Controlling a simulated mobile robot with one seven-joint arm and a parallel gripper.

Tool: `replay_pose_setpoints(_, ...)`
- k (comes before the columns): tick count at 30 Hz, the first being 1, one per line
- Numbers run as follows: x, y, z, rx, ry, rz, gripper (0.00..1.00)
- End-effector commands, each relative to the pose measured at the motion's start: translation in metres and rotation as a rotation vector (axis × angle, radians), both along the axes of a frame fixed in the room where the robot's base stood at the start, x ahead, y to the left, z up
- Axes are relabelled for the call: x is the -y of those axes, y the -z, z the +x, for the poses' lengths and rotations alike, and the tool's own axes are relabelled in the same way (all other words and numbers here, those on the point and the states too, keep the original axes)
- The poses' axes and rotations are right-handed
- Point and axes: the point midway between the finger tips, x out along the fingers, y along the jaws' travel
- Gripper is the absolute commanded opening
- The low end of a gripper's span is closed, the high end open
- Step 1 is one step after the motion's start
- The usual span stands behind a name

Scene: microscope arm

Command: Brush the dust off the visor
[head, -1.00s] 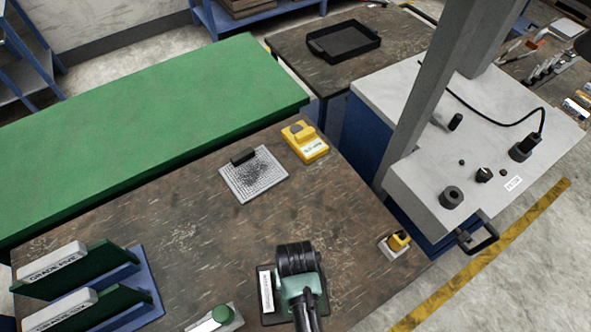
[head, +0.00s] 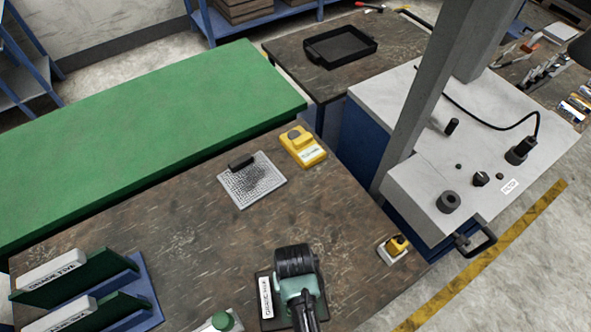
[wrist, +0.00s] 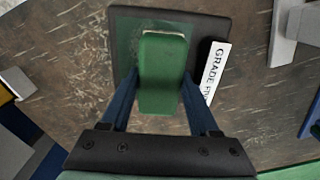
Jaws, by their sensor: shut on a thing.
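My gripper (wrist: 160,82) is shut on a green block (wrist: 162,72) with a pale far edge, perhaps the brush. The block is over a flat dark plate (wrist: 215,25) with a dull greenish middle, perhaps the visor. I cannot tell whether the block touches it. A white label starting "GRADE" (wrist: 214,72) lies along the plate's right side. In the head view the dark plate (head: 284,321) is at the bottom centre of the brown bench, mostly hidden under my wrist. My arm also hides the fingers and the block there.
A grey mesh pad (head: 246,194) with a dark smudge bears a black block (head: 241,162). A yellow box (head: 303,146) is behind it. Green panels in a blue rack (head: 146,300) stand at left, a green-knobbed item (head: 222,320) nearer. The mid-bench is clear.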

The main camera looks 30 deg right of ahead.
Motion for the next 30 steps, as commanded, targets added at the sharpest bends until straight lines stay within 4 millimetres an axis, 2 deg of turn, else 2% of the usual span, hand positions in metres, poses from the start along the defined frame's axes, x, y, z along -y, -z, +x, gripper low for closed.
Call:
replay_pose_setpoints(8,0.001,0.000,0.002,0.002,0.000,-0.001,0.17)
replay_pose_setpoints(19,0.007,0.001,0.019,0.003,0.000,-0.001,0.17)
replay_pose_setpoints(30,0.006,0.000,0.017,0.001,0.000,0.000,0.17)
